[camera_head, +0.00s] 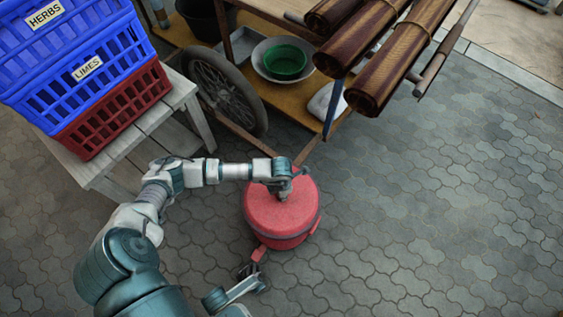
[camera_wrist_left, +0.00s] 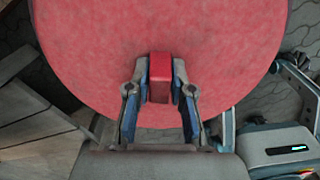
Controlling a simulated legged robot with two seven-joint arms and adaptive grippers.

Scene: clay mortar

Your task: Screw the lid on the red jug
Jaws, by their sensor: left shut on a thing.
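The red jug (camera_head: 288,241) stands on the paving in the middle of the head view. Its round red lid (camera_head: 270,211) covers the top, and a thin dark line shows between lid and body; whether it is seated is hard to tell. My left gripper (camera_head: 283,192) is above the lid, shut on its red knob, which shows between the fingers (camera_wrist_left: 160,95) in the left wrist view. The wide lid (camera_wrist_left: 230,50) fills much of that view.
A wooden cart with a spoked wheel (camera_head: 226,90), a green bowl (camera_head: 285,62) and brown rolls (camera_head: 395,65) stands behind the jug. Blue crates (camera_head: 85,75) on a red crate (camera_head: 110,117) sit on a grey wooden table (camera_head: 148,122) at left. Paving at right is clear.

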